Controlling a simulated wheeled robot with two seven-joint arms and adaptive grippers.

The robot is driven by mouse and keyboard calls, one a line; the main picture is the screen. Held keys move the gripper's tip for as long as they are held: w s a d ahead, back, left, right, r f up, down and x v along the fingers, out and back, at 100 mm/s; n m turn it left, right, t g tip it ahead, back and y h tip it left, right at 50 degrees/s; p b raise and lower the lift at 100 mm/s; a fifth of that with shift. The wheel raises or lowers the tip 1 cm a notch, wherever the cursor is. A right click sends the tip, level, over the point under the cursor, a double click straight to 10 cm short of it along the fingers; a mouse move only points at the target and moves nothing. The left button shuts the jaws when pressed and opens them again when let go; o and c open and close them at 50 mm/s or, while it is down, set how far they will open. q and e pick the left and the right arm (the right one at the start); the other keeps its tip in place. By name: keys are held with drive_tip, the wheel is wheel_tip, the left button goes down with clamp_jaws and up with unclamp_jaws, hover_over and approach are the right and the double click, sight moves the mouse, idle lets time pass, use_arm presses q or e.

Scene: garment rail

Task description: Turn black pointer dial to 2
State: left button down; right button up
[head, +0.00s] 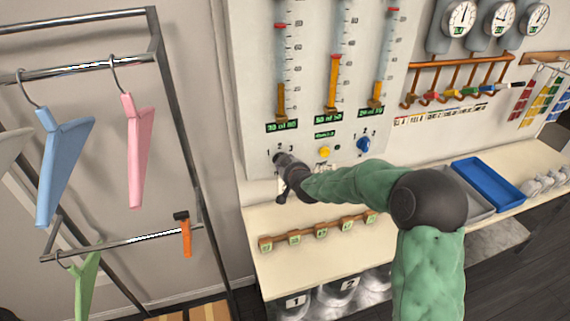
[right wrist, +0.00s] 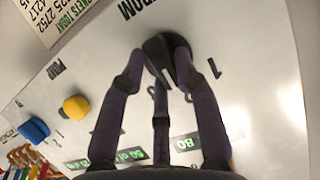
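The black pointer dial (right wrist: 158,48) is on the white panel, between the fingertips of my right gripper (right wrist: 160,62) in the right wrist view. The two outer fingers reach either side of it, tips touching or nearly touching; I cannot tell whether they clamp it. A printed 1 (right wrist: 213,68) is beside the dial. In the head view my right gripper (head: 284,172) is at the panel's lower left and hides most of the dial. Small numerals show around it. The pointer's exact direction is unclear. My left gripper is not in view.
A yellow knob (head: 324,152) and a blue knob (head: 363,145) sit right of the dial, below several tube gauges. A counter (head: 275,275) with a blue tray (head: 488,184) runs below the panel. A garment rail (head: 90,68) with hangers stands at the left.

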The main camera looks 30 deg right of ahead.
drive_tip(key=o, duration=0.3)
drive_tip(key=shift+s+a+f, duration=0.1)
drive_tip(key=shift+f, duration=0.45)
drive_tip(key=shift+r, duration=0.4)
drive_tip(key=shift+r, duration=0.1)
drive_tip(key=v, duration=1.1)
drive_tip(key=shift+s, duration=0.3)
drive_tip(key=shift+r, duration=0.1)
